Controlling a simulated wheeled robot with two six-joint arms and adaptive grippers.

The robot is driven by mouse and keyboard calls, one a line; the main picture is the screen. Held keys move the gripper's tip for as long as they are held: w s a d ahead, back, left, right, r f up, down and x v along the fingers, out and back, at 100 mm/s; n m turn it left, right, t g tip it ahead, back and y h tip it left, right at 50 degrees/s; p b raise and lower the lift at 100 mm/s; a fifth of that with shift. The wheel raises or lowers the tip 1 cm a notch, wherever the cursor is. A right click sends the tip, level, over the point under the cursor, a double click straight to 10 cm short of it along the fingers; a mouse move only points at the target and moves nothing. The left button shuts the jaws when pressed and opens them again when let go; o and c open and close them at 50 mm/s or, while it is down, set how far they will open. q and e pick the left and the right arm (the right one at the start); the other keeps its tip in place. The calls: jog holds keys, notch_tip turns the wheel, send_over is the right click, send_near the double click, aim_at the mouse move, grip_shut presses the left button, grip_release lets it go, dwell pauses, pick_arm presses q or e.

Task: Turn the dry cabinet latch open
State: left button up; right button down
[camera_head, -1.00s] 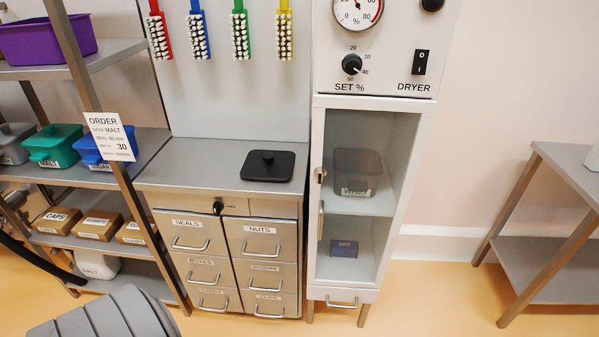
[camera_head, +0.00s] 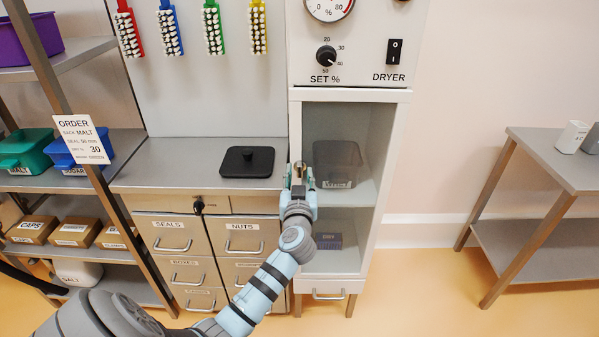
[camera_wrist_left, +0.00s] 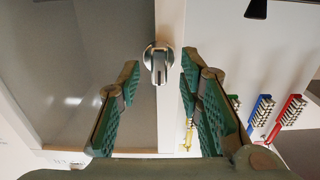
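The dry cabinet (camera_head: 350,95) is the tall white unit with a clear front, below the dryer panel. Its small metal latch (camera_head: 300,166) sits on the left edge of the front. In the left wrist view the latch (camera_wrist_left: 157,64) is a round base with a short lever pointing down in the picture. My left gripper (camera_head: 300,179) is in front of the latch, and in the wrist view its open green fingers (camera_wrist_left: 158,76) stand on either side of the latch with gaps. Whether the fingertips reach past the lever is unclear. My right gripper is in neither view.
A clear bin (camera_head: 336,162) and a dark blue box (camera_head: 328,241) are inside the cabinet. A side table (camera_head: 556,160) is at the right, with free floor between.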

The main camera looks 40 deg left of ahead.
pick_arm(q)
jog(key=shift+x, duration=0.8)
grip_shut()
